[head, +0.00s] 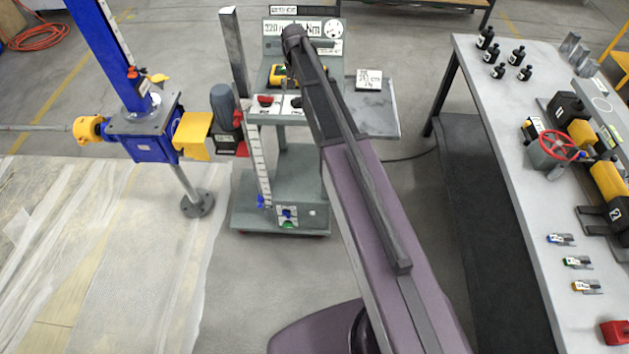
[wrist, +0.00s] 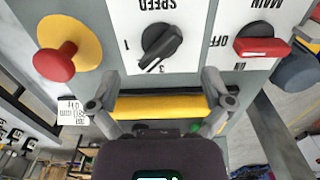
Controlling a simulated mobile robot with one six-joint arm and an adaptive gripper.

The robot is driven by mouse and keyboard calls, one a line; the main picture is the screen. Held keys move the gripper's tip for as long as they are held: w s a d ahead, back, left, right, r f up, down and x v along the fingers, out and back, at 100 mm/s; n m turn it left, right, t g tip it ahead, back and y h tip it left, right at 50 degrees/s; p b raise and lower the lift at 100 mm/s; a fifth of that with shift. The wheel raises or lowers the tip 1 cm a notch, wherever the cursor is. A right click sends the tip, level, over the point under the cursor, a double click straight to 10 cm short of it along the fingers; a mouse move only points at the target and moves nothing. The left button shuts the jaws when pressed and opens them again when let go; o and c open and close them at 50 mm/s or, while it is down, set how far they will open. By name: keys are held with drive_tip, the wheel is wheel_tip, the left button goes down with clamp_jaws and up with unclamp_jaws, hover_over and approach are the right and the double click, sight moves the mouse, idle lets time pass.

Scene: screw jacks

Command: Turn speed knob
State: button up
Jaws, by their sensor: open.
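The speed knob (wrist: 160,43) is a black rotary knob on a white plate lettered SPEED, upside down in the wrist view. Its bar handle lies diagonally, from lower left to upper right; the numbers 1 and 3 show beside it. My gripper (wrist: 158,80) is open and empty. Its two fingers are spread to the left and right, below the knob in the picture, and do not appear to touch it. In the head view my arm covers the gripper and most of the control panel (head: 264,117); I cannot make out the knob there.
A red mushroom button (wrist: 55,62) on a yellow disc is left of the knob. A red-handled main switch (wrist: 262,47) is right of it, near my right finger. A yellow bar (wrist: 160,107) lies behind the fingers. A workbench (head: 500,130) stands right of the cart (head: 300,185).

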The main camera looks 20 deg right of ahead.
sight(297, 97)
drive_tip(key=shift+r+p, duration=4.95)
drive_tip(key=shift+r, duration=0.3)
drive_tip(key=s+f+n+b, duration=0.1)
drive_tip(key=s+f+b, duration=1)
drive_tip(key=f+b, duration=0.5)
drive_tip(key=s+f+n+b, duration=0.1)
drive_tip(key=s+f+b, duration=1.1)
drive_tip(key=f+b, duration=0.5)
drive_tip(key=shift+n, duration=0.4)
drive_tip(key=s+r+p, duration=0.6)
drive_tip(key=r+p, duration=0.3)
drive_tip(key=shift+s+n, duration=0.15)
drive_tip(key=shift+n, duration=0.25)
drive_tip(key=shift+a, duration=0.1)
